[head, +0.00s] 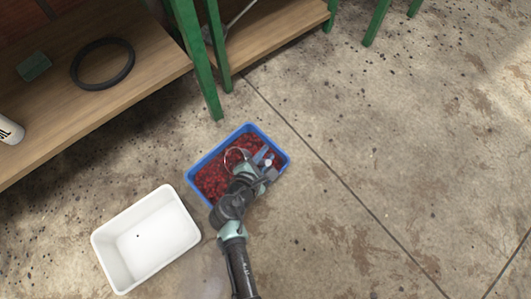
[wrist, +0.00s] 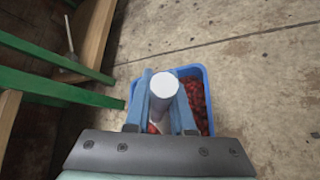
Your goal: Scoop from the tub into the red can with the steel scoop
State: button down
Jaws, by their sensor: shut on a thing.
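The blue tub (head: 197,162) stands on the concrete floor, full of small dark-red fruit; it also shows in the wrist view (wrist: 206,76). My gripper (head: 264,159) is over the right part of the tub, its blue fingers pointing down toward the fruit. In the wrist view my gripper (wrist: 163,100) is shut on a pale cylinder with a round end (wrist: 165,85), which looks like the steel scoop's handle. The scoop's bowl is hidden, so I cannot tell whether it touches the fruit or holds any. I see no red can in either view.
An empty white tub (head: 113,262) stands left of the blue one. A wooden shelf (head: 130,88) with green legs (head: 196,60) holds a black ring (head: 76,72), a green block (head: 34,66) and a white bottle (head: 10,130). The floor to the right is clear.

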jog(key=d+f+g+y+p, duration=0.1)
jog(key=p, duration=0.3)
jog(key=w+f+m+g+y+p, duration=0.1)
jog(key=y+p, duration=0.1)
jog(key=p, duration=0.2)
jog(key=d+f+g+y+p, duration=0.1)
jog(key=y+p, duration=0.1)
jog(key=p, duration=0.1)
jog(key=shift+w+d+m+g+p, duration=0.3)
jog(key=shift+d+m+p, duration=0.05)
jog(key=shift+m+p, duration=0.05)
jog(key=shift+r+m+g+y+b, duration=0.2)
jog(key=shift+m+g+y+b, duration=0.15)
jog(key=shift+y+b, duration=0.35)
